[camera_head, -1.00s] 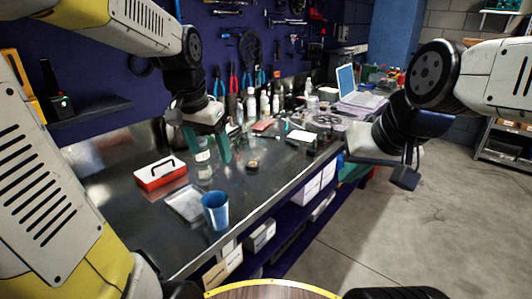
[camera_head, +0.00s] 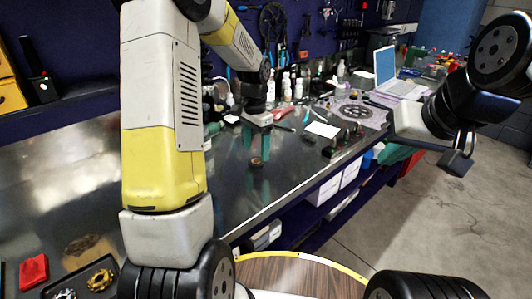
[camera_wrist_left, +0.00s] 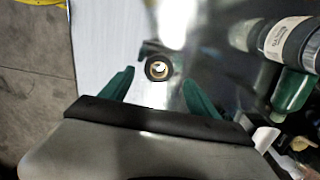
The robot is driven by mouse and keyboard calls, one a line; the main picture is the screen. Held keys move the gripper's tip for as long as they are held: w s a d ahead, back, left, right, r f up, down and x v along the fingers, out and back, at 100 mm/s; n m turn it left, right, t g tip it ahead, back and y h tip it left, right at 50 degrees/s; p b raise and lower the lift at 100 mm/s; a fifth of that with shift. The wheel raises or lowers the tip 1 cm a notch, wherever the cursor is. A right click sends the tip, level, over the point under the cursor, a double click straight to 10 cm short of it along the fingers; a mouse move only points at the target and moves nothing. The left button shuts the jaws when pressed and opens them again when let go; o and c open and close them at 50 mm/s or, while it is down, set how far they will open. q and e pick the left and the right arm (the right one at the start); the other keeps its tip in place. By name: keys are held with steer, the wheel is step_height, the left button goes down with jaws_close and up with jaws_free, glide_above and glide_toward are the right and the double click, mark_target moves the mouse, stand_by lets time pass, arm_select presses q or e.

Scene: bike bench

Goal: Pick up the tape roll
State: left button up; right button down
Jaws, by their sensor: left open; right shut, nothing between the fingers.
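The tape roll (camera_head: 256,162) is a small dark ring lying flat on the shiny metal bench top. In the left wrist view the tape roll (camera_wrist_left: 149,71) shows just past my fingertips, centred between them, with a bright hole. My left gripper (camera_head: 257,148) is open, pointing down over the roll; its green fingers (camera_wrist_left: 158,78) stand on either side of it in the wrist view. Contact with the roll is not visible. My right gripper (camera_head: 456,163) is shut and empty, out over the floor to the right of the bench.
White paper (camera_head: 322,129), a laptop (camera_head: 385,65) and several bottles stand farther back. A red object (camera_head: 33,271) is at lower left. Bare bench surrounds the roll.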

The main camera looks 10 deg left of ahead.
mark_target(256, 158)
arm_select(q)
step_height(256, 158, down, 4)
steer(key=shift+s+f, duration=0.1)
steer(key=shift+s, duration=0.05)
steer(key=c, duration=1.4)
steer(key=shift+r, duration=0.7)
step_height(256, 158, up, 2)
steer(key=shift+r, duration=0.1)
steer(key=s, duration=0.5)
steer(key=s+r, duration=0.1)
steer(key=s, duration=1)
steer(key=shift+a+r, duration=0.1)
steer(key=shift+r, duration=0.2)
